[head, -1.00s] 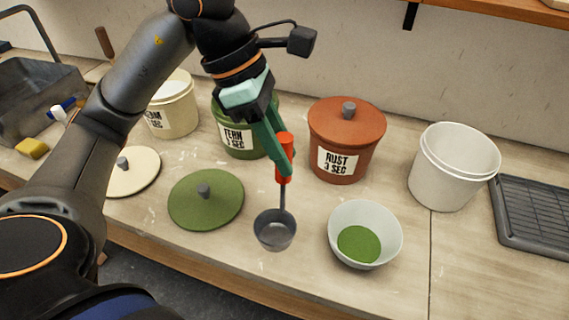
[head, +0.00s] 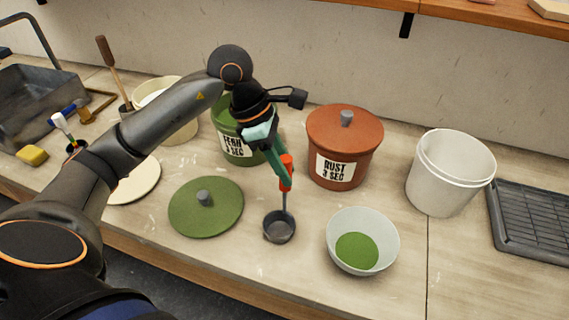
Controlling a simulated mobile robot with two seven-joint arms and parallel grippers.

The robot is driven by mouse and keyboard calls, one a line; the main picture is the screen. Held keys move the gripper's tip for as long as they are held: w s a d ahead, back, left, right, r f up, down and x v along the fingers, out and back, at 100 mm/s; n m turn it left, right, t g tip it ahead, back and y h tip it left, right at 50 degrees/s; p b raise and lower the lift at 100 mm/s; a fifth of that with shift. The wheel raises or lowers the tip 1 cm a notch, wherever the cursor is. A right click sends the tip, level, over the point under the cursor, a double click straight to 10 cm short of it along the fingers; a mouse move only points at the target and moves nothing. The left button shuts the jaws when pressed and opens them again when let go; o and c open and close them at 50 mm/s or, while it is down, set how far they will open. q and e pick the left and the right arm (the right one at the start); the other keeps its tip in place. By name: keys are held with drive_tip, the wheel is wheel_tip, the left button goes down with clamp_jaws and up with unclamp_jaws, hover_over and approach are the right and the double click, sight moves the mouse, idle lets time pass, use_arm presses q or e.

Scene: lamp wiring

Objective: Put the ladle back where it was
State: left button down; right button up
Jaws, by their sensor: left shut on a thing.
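The ladle has an orange-red handle (head: 286,172) and a grey metal cup (head: 279,227). My left gripper (head: 282,168) is shut on the handle and holds the ladle upright, cup down. The cup is over the counter between the green lid and the white bowl; I cannot tell whether it touches the counter. The green fern pot (head: 235,146) stands open behind my gripper, partly hidden by it. The white bowl (head: 363,241) holds something green at its bottom. My right gripper does not show.
The green lid (head: 205,206) and a cream lid (head: 136,183) lie on the counter. A lidded rust pot (head: 344,147), a white bucket (head: 449,174) and a dark rack (head: 534,219) stand right. A cream pot (head: 166,100), brushes, a yellow sponge (head: 32,155) and a sink (head: 42,98) are left.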

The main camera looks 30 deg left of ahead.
use_arm(q)
drive_tip(key=shift+f, duration=0.1)
drive_tip(key=c, duration=0.6)
unclamp_jaws()
drive_tip(key=shift+r, duration=0.25)
drive_tip(key=v, duration=1.1)
drive_tip(key=shift+a+r, duration=0.2)
drive_tip(key=shift+r, duration=0.15)
drive_tip(key=shift+s, duration=0.1)
